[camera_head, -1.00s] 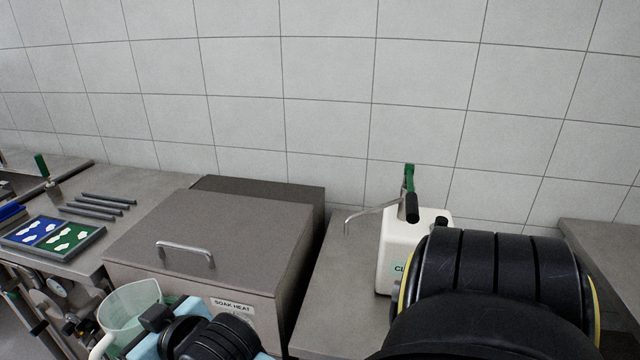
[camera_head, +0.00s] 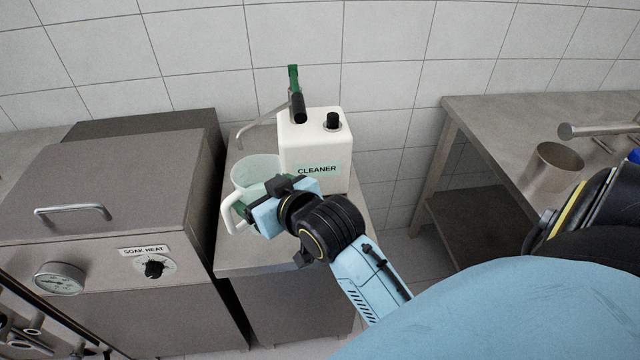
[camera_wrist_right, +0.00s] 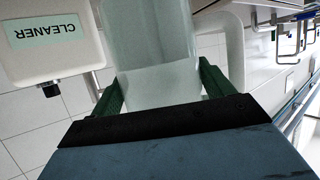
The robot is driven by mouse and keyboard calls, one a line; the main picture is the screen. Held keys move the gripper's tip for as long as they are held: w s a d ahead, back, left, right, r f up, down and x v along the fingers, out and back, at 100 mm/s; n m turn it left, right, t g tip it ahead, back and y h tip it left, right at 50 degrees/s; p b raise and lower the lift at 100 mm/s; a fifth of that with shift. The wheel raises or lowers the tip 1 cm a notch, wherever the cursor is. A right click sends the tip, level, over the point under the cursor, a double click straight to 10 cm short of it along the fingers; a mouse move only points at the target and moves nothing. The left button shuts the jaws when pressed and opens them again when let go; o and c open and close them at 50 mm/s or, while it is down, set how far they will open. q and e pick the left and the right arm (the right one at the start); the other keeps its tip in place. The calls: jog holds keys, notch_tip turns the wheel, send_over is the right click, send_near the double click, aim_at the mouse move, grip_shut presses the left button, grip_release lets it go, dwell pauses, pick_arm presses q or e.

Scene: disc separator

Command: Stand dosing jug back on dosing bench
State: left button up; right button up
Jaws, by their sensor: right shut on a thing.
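The translucent dosing jug (camera_head: 256,170) with its pale handle (camera_head: 231,214) is over the dosing bench (camera_head: 240,257), beside the white cleaner can (camera_head: 310,143) and below its spout. It looks roughly upright in the head view. I cannot tell whether its base touches the bench. My right gripper (camera_head: 262,197) is shut on the jug. In the right wrist view, the green fingers of the gripper (camera_wrist_right: 162,88) lie on either side of the jug (camera_wrist_right: 155,40). The jug's lower part is hidden behind the gripper in the head view. My left gripper is out of view.
The can's pump has a green lever (camera_head: 294,80) and a bent spout (camera_head: 258,124) reaching left. A steel soak-heat box (camera_head: 110,190) stands left of the bench. A gap separates the bench from the right table (camera_head: 500,150), which holds a steel pot (camera_head: 555,166).

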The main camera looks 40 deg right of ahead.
jog(key=w+d+f, duration=0.3)
jog(key=d+f, duration=0.1)
jog(key=d, duration=0.4)
jog(key=shift+w+d+f+b, duration=0.15)
jog(key=shift+f+b, duration=0.3)
jog(key=shift+f, duration=2.25)
jog(key=shift+w+d+f+b, duration=0.1)
jog(key=shift+f+b, duration=0.35)
jog(key=shift+f, duration=2.2)
jog(key=o, duration=1)
jog(key=shift+s+f, duration=0.1)
jog(key=p+v, duration=0.1)
jog(key=v, duration=1.1)
jog(key=shift+d+r+p, duration=0.1)
jog(key=shift+r+p, duration=0.1)
jog(key=shift+p, duration=0.2)
